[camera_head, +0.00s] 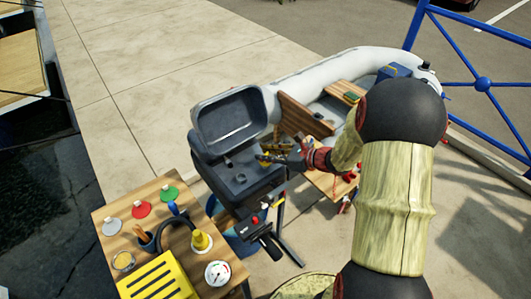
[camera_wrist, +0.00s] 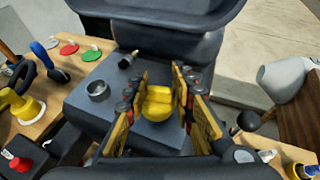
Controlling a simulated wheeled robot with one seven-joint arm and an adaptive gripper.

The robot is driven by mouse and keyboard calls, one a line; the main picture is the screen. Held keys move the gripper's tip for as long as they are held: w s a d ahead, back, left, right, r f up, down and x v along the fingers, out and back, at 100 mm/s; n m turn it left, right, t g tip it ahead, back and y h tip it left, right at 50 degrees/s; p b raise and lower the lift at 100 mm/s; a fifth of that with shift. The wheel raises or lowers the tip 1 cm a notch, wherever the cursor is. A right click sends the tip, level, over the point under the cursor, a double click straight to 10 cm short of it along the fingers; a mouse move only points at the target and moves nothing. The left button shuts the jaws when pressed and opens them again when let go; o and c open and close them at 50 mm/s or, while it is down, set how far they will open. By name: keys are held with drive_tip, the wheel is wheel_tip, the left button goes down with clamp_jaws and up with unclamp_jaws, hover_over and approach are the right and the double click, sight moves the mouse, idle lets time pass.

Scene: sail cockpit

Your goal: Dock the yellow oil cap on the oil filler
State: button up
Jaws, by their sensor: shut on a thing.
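The yellow oil cap (camera_wrist: 158,106) sits between the two finger pads of my gripper (camera_wrist: 158,92), with its ridged grip facing the wrist camera. My gripper also shows in the head view (camera_head: 272,157), over the right part of the grey outboard motor (camera_head: 225,182); the cap is too small to make out clearly there. A short grey open ring (camera_wrist: 97,90), which looks like the oil filler, stands on the motor's flat top, left of the cap and apart from it. It also shows in the head view (camera_head: 240,178). The gap between cap and motor top cannot be judged.
A black stub (camera_wrist: 128,61) stands on the motor top beyond the ring. The raised cowl (camera_head: 230,115) rises behind. A wooden table (camera_head: 105,220) at left holds red, green and grey discs, a yellow funnel-like piece (camera_head: 201,241) and a gauge. A white inflatable boat (camera_head: 310,70) lies behind.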

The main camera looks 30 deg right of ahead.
drive_tip(key=shift+f+b, duration=0.6)
drive_tip(key=shift+f, duration=0.3)
drive_tip(key=o, duration=0.7)
drive_tip(key=shift+r, duration=0.1)
drive_tip(key=p+v, duration=0.5)
drive_tip(key=v, duration=0.6)
idle(0.4)
idle(0.5)
